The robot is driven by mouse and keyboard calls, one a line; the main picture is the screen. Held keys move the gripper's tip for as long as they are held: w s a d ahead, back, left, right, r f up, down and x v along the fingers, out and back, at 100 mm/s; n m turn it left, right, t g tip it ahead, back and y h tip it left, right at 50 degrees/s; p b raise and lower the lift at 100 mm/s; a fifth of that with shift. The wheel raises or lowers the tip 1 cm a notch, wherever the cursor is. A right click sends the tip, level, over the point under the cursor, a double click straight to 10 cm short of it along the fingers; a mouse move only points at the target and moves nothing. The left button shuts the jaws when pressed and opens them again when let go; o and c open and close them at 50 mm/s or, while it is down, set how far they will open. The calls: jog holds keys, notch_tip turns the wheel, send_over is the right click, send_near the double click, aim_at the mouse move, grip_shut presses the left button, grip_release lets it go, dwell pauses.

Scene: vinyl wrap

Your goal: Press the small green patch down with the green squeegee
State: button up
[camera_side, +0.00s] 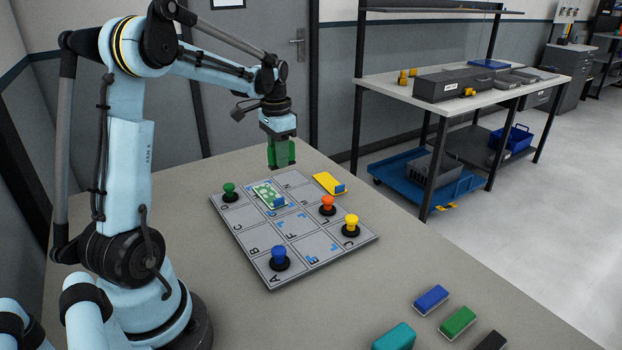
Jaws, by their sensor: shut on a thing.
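My gripper (281,153) hangs pointing down above the far edge of the grey lettered board (252,236). It is shut on a green piece that looks like the green squeegee (281,157); its lower end is in the air, apart from the board. The small green patch (266,192), with pale spots, lies on a far cell of the board, below and a little left of my gripper in the picture. I cannot tell whether the patch lies fully flat.
Green (229,191), orange (327,204), yellow (350,224) and blue (279,258) knobs stand on the board. A yellow piece (326,183) with a blue tab lies at the board's far right edge. Blue (431,299), green (458,322), teal (394,337) and black (491,342) blocks lie at the front right.

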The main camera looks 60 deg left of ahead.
jog(key=s+a+f, duration=0.1)
jog(key=s+a, duration=0.2)
jog(key=a, duration=0.4)
jog(key=shift+d+f, duration=0.1)
jog(key=shift+f, duration=3.2)
